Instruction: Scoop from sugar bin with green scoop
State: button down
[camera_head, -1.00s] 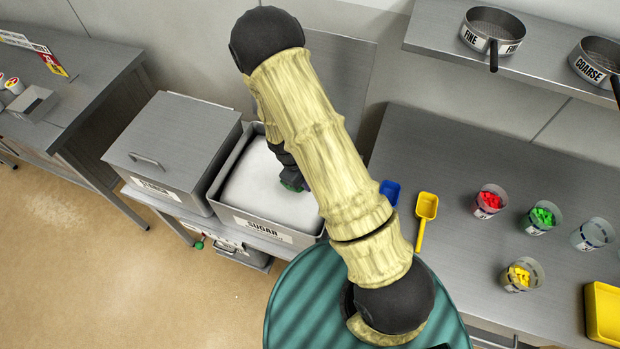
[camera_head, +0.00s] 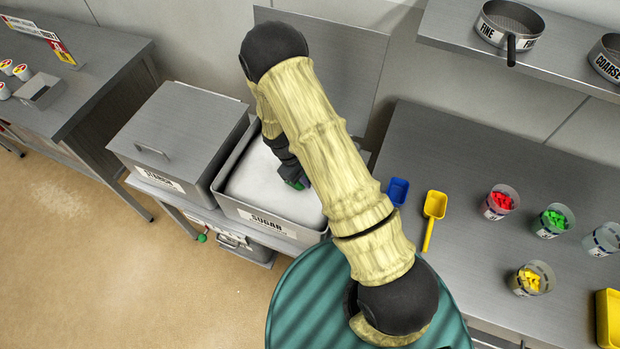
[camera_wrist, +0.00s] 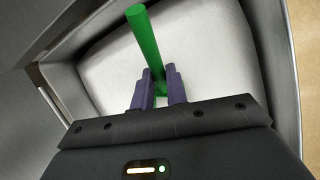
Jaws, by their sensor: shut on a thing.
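The open sugar bin (camera_head: 228,203) is a metal box with a "SUGAR" label, filled with white sugar (camera_head: 262,186). My gripper (camera_head: 290,178) is inside the bin's outline, over or at the sugar, partly hidden by my arm. In the wrist view my gripper (camera_wrist: 160,88) is shut on the green scoop (camera_wrist: 146,42), whose handle sticks out beyond the fingers over the white sugar. A bit of the green scoop also shows in the head view (camera_head: 297,184). The scoop's bowl is hidden, so I cannot tell whether it holds sugar.
A closed lidded metal bin (camera_head: 176,140) stands left of the sugar bin. On the right counter lie a blue scoop (camera_head: 398,190) and a yellow scoop (camera_head: 434,207), with several cups of coloured pieces beyond. Sieves (camera_head: 508,27) sit on the shelf above.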

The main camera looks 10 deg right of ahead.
jog(key=shift+w+a+f+b, duration=0.2)
jog(key=shift+w+f+b, duration=0.1)
jog(key=shift+f+b, duration=0.35)
jog(key=shift+w+a+f+t+y+b, duration=0.2)
jog(key=shift+f+t+y+b, duration=0.3)
jog(key=shift+b, duration=0.4)
jog(key=shift+w+a+f+t+y+b, duration=0.1)
jog(key=shift+w+f+t+y+b, duration=0.2)
jog(key=shift+f+t+b, duration=0.4)
jog(key=shift+s+a+r+b, duration=0.1)
jog(key=shift+s+r+b, duration=0.05)
jog(key=shift+b, duration=0.45)
jog(key=shift+f+t+y+b, duration=0.2)
jog(key=shift+t+y+b, duration=0.2)
jog(key=shift+b, duration=0.3)
jog(key=shift+s+d+f+m+t+y+b, duration=0.15)
jog(key=shift+f+t+y+b, duration=0.3)
jog(key=shift+b, duration=1.1)
jog(key=shift+w+d+f+m+t+y+b, duration=0.2)
jog(key=shift+t+b, duration=0.45)
jog(key=shift+b, duration=0.85)
